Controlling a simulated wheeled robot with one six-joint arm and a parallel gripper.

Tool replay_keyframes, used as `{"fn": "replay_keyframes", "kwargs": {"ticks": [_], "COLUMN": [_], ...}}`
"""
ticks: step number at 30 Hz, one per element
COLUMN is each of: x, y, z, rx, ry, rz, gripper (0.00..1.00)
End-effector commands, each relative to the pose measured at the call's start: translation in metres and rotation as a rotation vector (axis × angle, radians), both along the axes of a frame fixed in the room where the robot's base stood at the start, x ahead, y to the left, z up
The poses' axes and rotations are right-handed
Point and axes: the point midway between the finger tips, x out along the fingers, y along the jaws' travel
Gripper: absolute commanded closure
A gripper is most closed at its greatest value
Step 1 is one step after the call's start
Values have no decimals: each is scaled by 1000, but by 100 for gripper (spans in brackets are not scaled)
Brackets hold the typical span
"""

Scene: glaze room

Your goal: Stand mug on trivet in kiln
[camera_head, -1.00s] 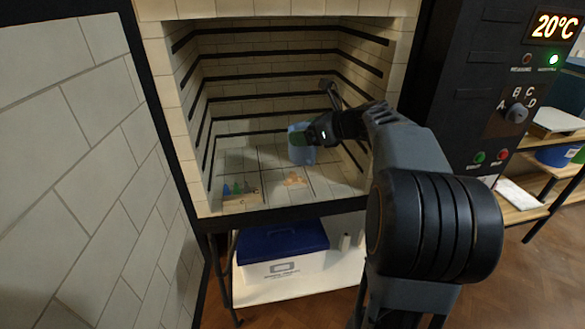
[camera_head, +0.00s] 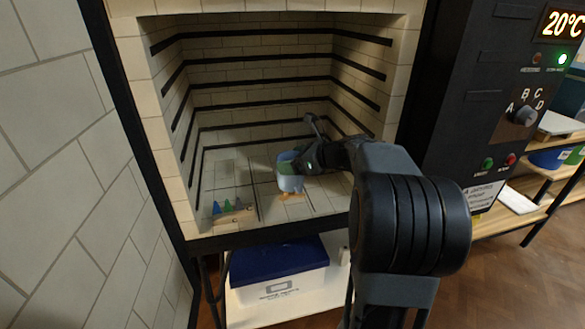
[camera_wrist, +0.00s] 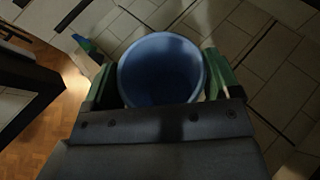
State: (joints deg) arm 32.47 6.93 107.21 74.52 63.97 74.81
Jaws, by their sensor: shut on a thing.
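The blue mug (camera_head: 290,182) is inside the kiln (camera_head: 244,164), mouth up. My gripper (camera_head: 291,167) has its green-padded fingers shut on it, one on either side. The wrist view looks down into the mug's open mouth (camera_wrist: 160,72), between the fingers (camera_wrist: 162,84). The tan trivet (camera_head: 290,197) lies on the kiln's tiled floor, just under the mug in the head view and partly hidden by it. I cannot tell whether the mug's base touches the trivet. The trivet is hidden in the wrist view.
A row of small green and blue cones on a tan base (camera_head: 235,215) stands left of the trivet. Dark ribs line the kiln walls. The kiln's front edge (camera_head: 270,232) lies below my arm. A blue-lidded white box (camera_head: 275,265) sits underneath. The control panel (camera_head: 510,105) is at right.

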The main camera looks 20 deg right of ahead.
Motion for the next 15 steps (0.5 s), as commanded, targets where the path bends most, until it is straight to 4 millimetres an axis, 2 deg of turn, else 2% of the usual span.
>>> {"fn": "replay_keyframes", "kwargs": {"ticks": [3, 15], "x": [0, 0], "y": [1, 2], "z": [-10, -13], "rx": [1, 0], "ry": [-1, -1], "rz": [1, 4], "gripper": [49, 49]}}
